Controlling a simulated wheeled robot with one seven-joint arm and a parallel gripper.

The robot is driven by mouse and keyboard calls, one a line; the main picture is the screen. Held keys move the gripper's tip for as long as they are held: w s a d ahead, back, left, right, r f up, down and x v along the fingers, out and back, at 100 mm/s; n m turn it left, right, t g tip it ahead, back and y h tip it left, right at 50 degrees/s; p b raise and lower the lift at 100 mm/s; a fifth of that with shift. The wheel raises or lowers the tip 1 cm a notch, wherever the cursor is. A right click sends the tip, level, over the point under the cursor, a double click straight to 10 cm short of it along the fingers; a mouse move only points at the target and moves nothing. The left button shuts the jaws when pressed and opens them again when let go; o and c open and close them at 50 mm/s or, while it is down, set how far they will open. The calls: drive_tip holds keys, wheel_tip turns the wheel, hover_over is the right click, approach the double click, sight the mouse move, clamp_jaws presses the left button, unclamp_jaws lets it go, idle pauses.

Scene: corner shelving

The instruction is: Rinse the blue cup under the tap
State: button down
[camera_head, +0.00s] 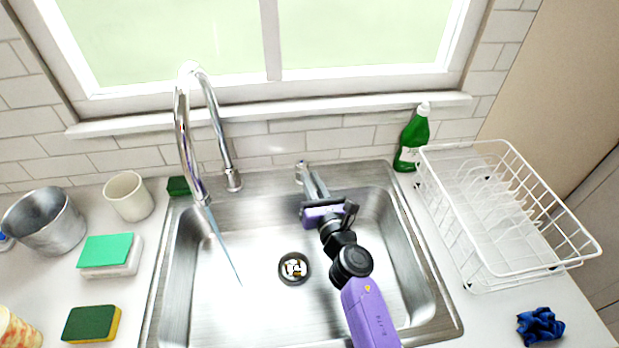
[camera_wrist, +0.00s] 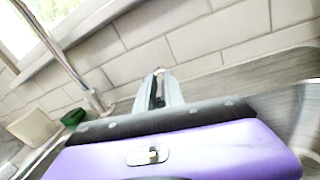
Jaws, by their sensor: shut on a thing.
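The chrome tap (camera_head: 187,120) arches over the left of the steel sink, and it also shows in the wrist view (camera_wrist: 65,60). A thin bluish stream of water (camera_head: 224,245) runs slantwise from its spout into the basin. A small chrome tap handle (camera_head: 300,167) stands at the sink's back edge. My gripper (camera_head: 309,180) reaches over the basin, its fingers closed around this handle; the wrist view shows the fingertips (camera_wrist: 160,82) meeting at it. A blue thing (camera_head: 5,242) shows at the far left edge, mostly cut off; I cannot tell if it is the blue cup.
A metal pot (camera_head: 45,222), a cream cup (camera_head: 129,197), sponges (camera_head: 91,323) and a teal-topped block (camera_head: 107,252) stand left of the sink. A green bottle (camera_head: 412,138), white dish rack (camera_head: 465,225) and crumpled blue cloth (camera_head: 540,326) are right. The basin around the drain (camera_head: 293,268) is clear.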

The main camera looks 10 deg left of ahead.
drive_tip(key=c, duration=1.4)
unclamp_jaws()
drive_tip(key=shift+c, duration=0.2)
drive_tip(key=p+v, duration=0.2)
drive_tip(key=v, duration=0.5)
drive_tip(key=shift+s+d, duration=0.2)
drive_tip(key=shift+s, duration=0.15)
